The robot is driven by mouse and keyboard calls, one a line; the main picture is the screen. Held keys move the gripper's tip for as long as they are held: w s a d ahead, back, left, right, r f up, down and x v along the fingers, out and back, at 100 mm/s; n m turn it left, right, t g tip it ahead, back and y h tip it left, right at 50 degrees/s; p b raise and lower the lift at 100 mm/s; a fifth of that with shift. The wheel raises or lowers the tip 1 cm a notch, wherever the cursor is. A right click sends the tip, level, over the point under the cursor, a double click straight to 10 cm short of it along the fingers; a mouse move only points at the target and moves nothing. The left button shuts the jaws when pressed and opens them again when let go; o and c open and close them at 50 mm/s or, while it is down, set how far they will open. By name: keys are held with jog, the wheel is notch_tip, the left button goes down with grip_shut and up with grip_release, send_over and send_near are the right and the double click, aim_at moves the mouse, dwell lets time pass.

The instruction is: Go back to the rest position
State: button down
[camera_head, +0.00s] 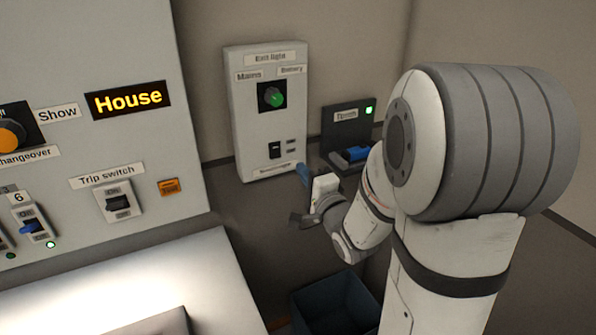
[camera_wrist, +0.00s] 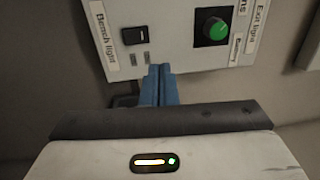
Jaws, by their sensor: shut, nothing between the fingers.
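My gripper (camera_wrist: 160,85) shows in the wrist view as two blue fingers pressed together, with nothing between them. In the head view my gripper (camera_head: 303,173) is partly hidden by my wrist. It is in front of the lower right of the exit light panel (camera_head: 243,125), near the bench light end. In the wrist view the panel (camera_wrist: 180,50) lies beyond the fingertips. I cannot tell whether they touch it. Its green knob (camera_head: 271,96) and black rocker switch (camera_head: 275,150) show above and left of the gripper in the head view.
A dark unit (camera_head: 340,118) with a green light and blue part stands right of the panel. The large console (camera_head: 120,45) with the House display (camera_head: 128,99) and trip switch (camera_head: 118,203) fills the left. A blue bin (camera_head: 335,305) sits below my arm.

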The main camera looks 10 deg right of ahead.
jog(key=shift+s, duration=0.2)
jog(key=s+a+f+n+g+h, duration=0.1)
jog(key=s+f+n+g+h, duration=0.1)
jog(key=s+n+g, duration=0.5)
jog(key=s+a+f+n+g+h, duration=0.1)
jog(key=s+n+g, duration=0.7)
jog(key=s, duration=0.8)
notch_tip(320, 180, down, 2)
jog(key=shift+s+f+n+g+h, duration=0.15)
jog(key=shift+n+g+h, duration=0.15)
jog(key=shift+g+h, duration=0.2)
